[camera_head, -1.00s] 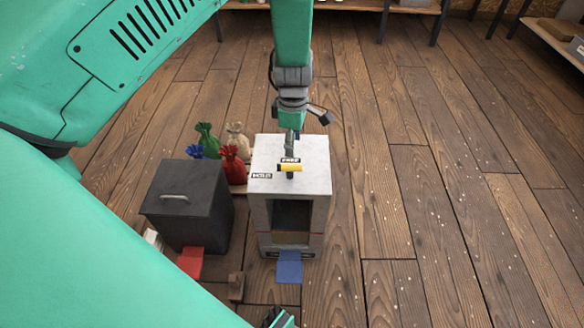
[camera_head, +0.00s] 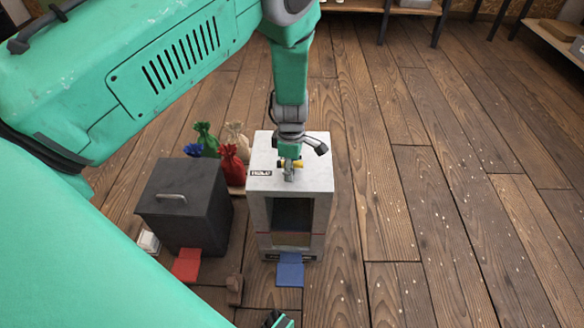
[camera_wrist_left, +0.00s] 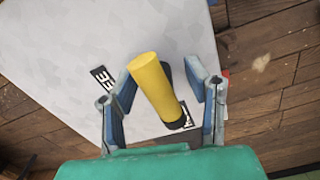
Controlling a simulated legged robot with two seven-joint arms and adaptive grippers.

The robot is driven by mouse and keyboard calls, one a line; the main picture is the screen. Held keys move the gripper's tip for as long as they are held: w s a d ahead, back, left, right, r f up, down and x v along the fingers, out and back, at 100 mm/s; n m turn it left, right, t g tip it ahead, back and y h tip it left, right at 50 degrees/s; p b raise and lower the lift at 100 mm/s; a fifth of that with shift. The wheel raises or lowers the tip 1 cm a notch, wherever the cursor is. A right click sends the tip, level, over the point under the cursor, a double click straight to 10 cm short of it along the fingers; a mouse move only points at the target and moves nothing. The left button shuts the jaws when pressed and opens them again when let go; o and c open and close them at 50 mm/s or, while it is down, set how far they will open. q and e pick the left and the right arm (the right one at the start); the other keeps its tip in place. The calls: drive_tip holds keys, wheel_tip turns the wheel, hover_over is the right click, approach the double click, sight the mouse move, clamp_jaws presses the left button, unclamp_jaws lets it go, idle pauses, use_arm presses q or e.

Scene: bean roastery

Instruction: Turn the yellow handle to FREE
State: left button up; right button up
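The yellow handle (camera_head: 298,163) sits on top of the light grey machine (camera_head: 318,180), partly hidden by my left gripper (camera_head: 290,172) in the head view. In the left wrist view the handle (camera_wrist_left: 157,88) is a yellow cylinder with a black end. It lies between the fingers of my left gripper (camera_wrist_left: 166,100), with a gap to the right finger; contact on the left cannot be told. A partly cut label ending in "EE" (camera_wrist_left: 103,77) lies left of the handle, and another label, mostly hidden, lies by its black end. A small dark-and-teal part at the bottom edge looks like my right gripper (camera_head: 280,319).
A dark lidded bin (camera_head: 180,205) with a red flap (camera_head: 187,266) stands left of the machine. A blue flap (camera_head: 290,273) sticks out at the machine's front. Several tied sacks (camera_head: 232,165) stand behind the bin. The wooden floor (camera_head: 450,230) to the right is clear.

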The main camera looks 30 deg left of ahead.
use_arm(q)
drive_tip(key=shift+a+f, duration=0.1)
drive_tip(key=shift+a, duration=0.2)
clamp_jaws()
use_arm(e)
drive_tip(key=shift+a+r, duration=0.15)
drive_tip(key=shift+a, duration=0.1)
use_arm(q)
drive_tip(key=shift+d, duration=0.15)
